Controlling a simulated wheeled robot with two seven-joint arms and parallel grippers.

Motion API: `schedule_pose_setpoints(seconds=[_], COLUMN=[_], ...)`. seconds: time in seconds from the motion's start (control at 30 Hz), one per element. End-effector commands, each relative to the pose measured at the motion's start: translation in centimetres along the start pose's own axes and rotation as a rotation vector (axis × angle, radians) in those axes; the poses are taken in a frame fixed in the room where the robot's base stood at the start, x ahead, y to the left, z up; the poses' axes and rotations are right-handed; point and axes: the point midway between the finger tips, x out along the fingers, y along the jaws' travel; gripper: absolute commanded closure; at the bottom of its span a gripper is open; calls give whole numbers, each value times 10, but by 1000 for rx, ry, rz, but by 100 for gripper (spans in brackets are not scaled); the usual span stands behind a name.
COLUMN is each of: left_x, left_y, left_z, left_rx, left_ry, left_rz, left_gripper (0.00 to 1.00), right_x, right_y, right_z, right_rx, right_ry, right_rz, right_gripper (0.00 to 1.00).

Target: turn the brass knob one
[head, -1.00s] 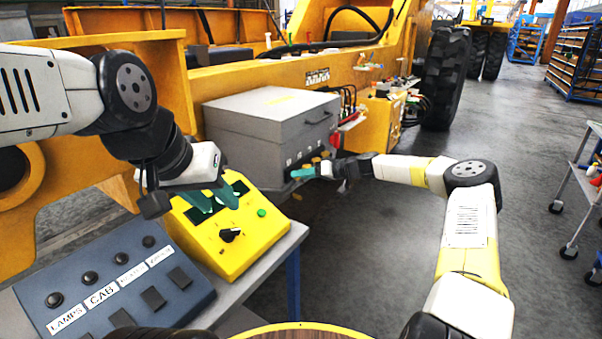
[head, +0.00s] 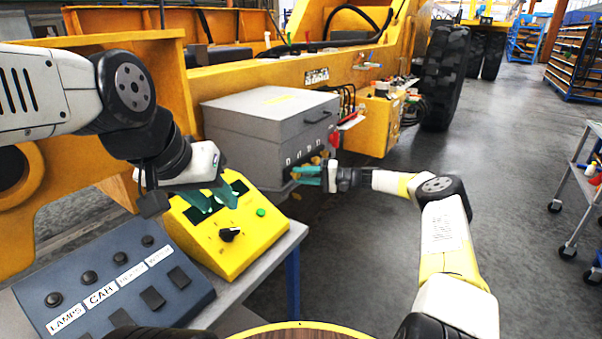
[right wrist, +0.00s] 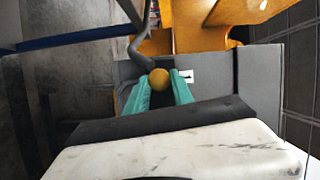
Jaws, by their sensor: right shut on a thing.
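The grey box (head: 262,130) has a row of small white labels and brass-coloured knobs low on its right-hand face. My right gripper (head: 303,175) is at that face, its green fingers pointing left toward it. In the right wrist view a round brass knob (right wrist: 159,78) sits between the two green fingertips, and the gripper is shut on it. A white label (right wrist: 186,76) is beside it, too small to read. My left gripper (head: 214,198) is open and empty above the yellow control box (head: 235,245).
A blue-grey panel (head: 110,310) with buttons and labels lies front left on a bench. Dark hoses and a red part (head: 334,140) are just right of the grey box. A trolley (head: 580,180) stands far right. The floor (head: 380,240) between is clear.

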Motion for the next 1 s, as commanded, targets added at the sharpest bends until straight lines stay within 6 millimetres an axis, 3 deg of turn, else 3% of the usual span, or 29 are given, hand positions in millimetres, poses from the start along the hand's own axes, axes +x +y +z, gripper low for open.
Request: schedule_pose_setpoints(seconds=[0.77, 0.8, 0.9, 1.0], left_x=[0, 0, 0, 0], left_y=[0, 0, 0, 0], left_z=[0, 0, 0, 0], left_rx=[0, 0, 0, 0], left_ry=[0, 0, 0, 0], left_rz=[0, 0, 0, 0], left_gripper=[64, 64, 64, 64], right_x=[-1, -1, -1, -1], right_y=[1, 1, 1, 1], right_z=[-2, -2, -1, -1], right_rx=[102, 101, 101, 101], right_ry=[5, 5, 5, 3], right_rz=[-41, -41, -41, -41], right_gripper=[100, 70, 50, 50])
